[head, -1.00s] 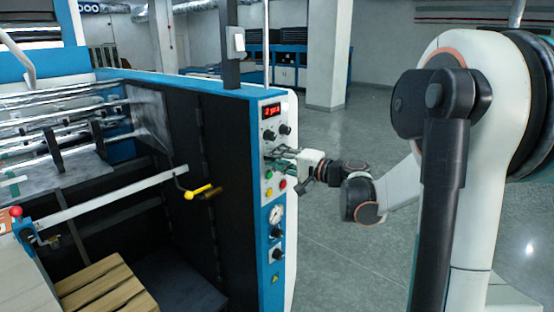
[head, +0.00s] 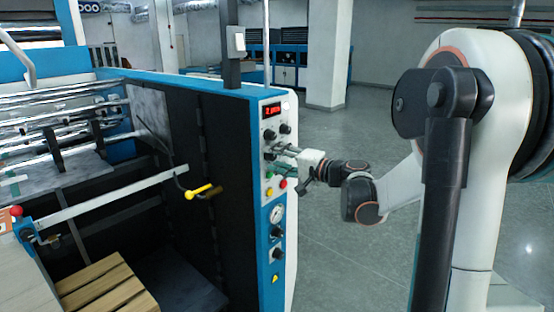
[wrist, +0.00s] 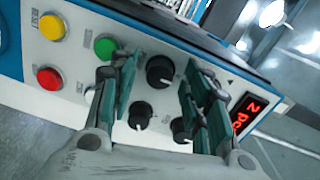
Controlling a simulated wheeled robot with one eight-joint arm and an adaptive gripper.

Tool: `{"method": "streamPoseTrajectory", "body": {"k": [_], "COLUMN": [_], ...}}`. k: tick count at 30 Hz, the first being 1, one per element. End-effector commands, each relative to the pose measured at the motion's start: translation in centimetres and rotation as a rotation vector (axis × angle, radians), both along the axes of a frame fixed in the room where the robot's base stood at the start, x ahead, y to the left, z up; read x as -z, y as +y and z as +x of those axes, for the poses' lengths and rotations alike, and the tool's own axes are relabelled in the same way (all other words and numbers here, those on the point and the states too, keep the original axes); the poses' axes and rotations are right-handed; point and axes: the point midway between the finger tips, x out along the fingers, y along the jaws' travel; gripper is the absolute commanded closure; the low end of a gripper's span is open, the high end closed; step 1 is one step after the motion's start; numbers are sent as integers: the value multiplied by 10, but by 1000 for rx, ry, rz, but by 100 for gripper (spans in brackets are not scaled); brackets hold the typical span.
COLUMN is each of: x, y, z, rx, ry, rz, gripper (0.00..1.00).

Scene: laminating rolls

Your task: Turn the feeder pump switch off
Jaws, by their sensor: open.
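The control panel (head: 271,215) is on the end of the blue and black machine. My gripper (wrist: 160,76) is open in front of it, its greenish finger pads apart. In the wrist view a large black knob (wrist: 160,71) shows between the fingers. A smaller black knob (wrist: 140,116), with a white pointer mark, is below it. Another small knob (wrist: 181,130) is partly behind the right finger. I cannot read which knob is the feeder pump switch. I cannot tell whether the fingers touch any knob. In the head view my gripper (head: 285,157) covers part of the panel.
A red display (wrist: 242,113) lies right of the knobs in the wrist view. Green (wrist: 105,46), yellow (wrist: 52,26) and red (wrist: 49,78) buttons lie left.

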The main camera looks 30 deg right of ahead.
Motion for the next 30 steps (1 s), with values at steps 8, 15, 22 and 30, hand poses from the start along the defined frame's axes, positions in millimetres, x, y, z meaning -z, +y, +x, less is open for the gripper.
{"method": "streamPoseTrajectory", "body": {"k": [8, 15, 22, 30], "x": [-2, -5, -7, -7], "y": [-16, -34, -43, -44], "z": [-36, -81, -105, -110], "rx": [5, 4, 2, 0], "ry": [0, 0, 1, 0], "rz": [0, 0, 0, 0], "gripper": [56, 56, 56, 56]}}
